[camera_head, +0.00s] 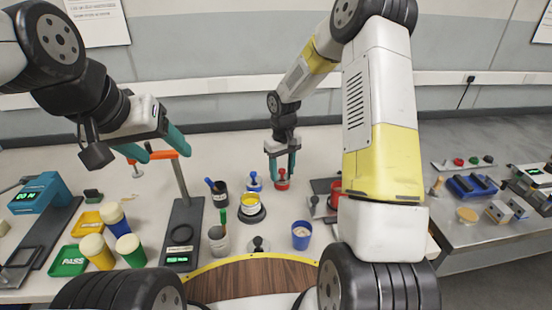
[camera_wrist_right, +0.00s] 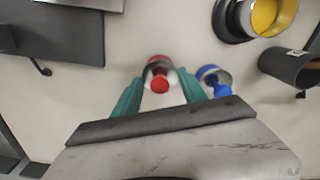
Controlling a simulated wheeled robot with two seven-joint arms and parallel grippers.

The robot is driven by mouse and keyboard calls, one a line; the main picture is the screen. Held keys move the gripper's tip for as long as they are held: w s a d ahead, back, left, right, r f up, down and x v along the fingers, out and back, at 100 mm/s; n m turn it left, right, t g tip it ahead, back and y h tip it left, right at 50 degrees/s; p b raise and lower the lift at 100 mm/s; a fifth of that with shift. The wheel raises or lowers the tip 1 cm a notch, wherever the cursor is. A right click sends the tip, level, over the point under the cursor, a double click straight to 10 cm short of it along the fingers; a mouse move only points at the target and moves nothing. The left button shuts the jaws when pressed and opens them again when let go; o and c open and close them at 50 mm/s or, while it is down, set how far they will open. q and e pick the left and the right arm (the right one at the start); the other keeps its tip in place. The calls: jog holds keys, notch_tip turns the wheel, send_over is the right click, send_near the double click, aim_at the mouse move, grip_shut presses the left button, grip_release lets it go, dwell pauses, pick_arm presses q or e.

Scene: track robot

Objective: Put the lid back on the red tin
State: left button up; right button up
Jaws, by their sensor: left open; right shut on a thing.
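A red knobbed lid (camera_head: 282,184) is at the middle of the table in the head view. My right gripper (camera_head: 282,170) points down and is shut on it, low over the table. In the right wrist view the red lid (camera_wrist_right: 160,84) shows between the teal fingers of the right gripper (camera_wrist_right: 161,84). A red cylindrical thing (camera_head: 335,193), perhaps the red tin, is partly hidden behind my right arm. My left gripper (camera_head: 155,147) is open and empty, above the left side of the table near an orange-topped stand (camera_head: 178,180).
A blue knobbed lid (camera_head: 253,182) is just left of the red one. An open tin with yellow inside (camera_head: 249,205) stands on a dark base. Dark cup (camera_head: 220,195), grey cup (camera_head: 219,240) and blue cup (camera_head: 301,236) stand nearby. Capped jars (camera_head: 97,252) are at the left.

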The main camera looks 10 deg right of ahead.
jog(key=shift+f, duration=0.1)
dwell(0.7)
jog(key=o, duration=2)
jog(key=shift+r, duration=3.55)
grip_shut()
jog(key=shift+f, duration=0.2)
